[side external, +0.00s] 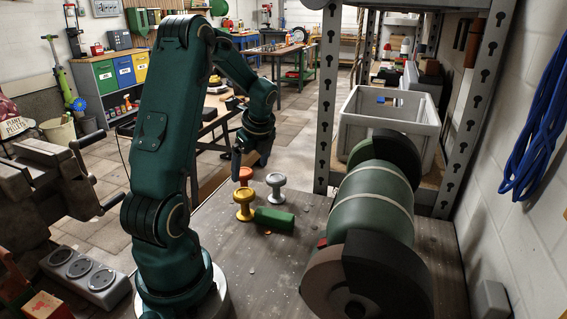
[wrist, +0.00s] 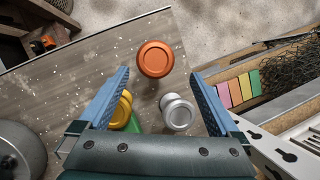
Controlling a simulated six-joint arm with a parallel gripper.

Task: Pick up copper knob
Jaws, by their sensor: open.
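The copper knob (wrist: 155,59) is an orange-brown round knob near the edge of the grey bench top. In the wrist view it lies ahead of and between the fingertips of my gripper (wrist: 158,80), apart from both. In the side view the copper knob (side external: 243,174) shows just behind the yellow knob, below my gripper (side external: 251,160). My gripper is open, empty and above the bench. A silver knob (wrist: 178,110) stands nearer the right finger. A yellow knob (wrist: 122,110) is partly hidden by the left finger.
A green bench grinder (side external: 371,205) stands to the right. A metal shelf upright (side external: 327,95) and a light grey crate (side external: 391,117) are behind it. The bench's front middle is mostly clear.

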